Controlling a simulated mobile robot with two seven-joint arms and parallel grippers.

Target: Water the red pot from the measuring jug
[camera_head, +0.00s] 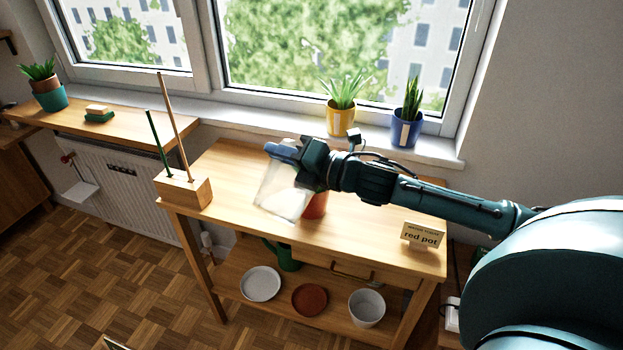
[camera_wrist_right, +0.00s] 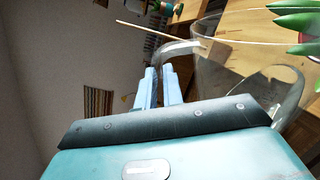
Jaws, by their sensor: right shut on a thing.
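My right gripper (camera_head: 292,153) reaches in from the right above the wooden table and is shut on the clear measuring jug (camera_head: 280,198). The jug is in the air and looks tilted. In the right wrist view the fingers (camera_wrist_right: 158,88) close at the handle side of the see-through jug (camera_wrist_right: 212,65). The red pot (camera_head: 317,206) stands on the table just right of the jug, partly hidden by the jug and my gripper. Green leaves (camera_wrist_right: 298,20) show close beyond the jug in the wrist view. I cannot make out water. My left gripper is not in view.
A "red pot" sign (camera_head: 422,238) stands at the table's right front. A wooden block with upright sticks (camera_head: 183,188) stands at its left end. Yellow (camera_head: 340,120) and blue (camera_head: 405,130) pots stand on the sill behind. The lower shelf holds a green watering can (camera_head: 287,258) and dishes.

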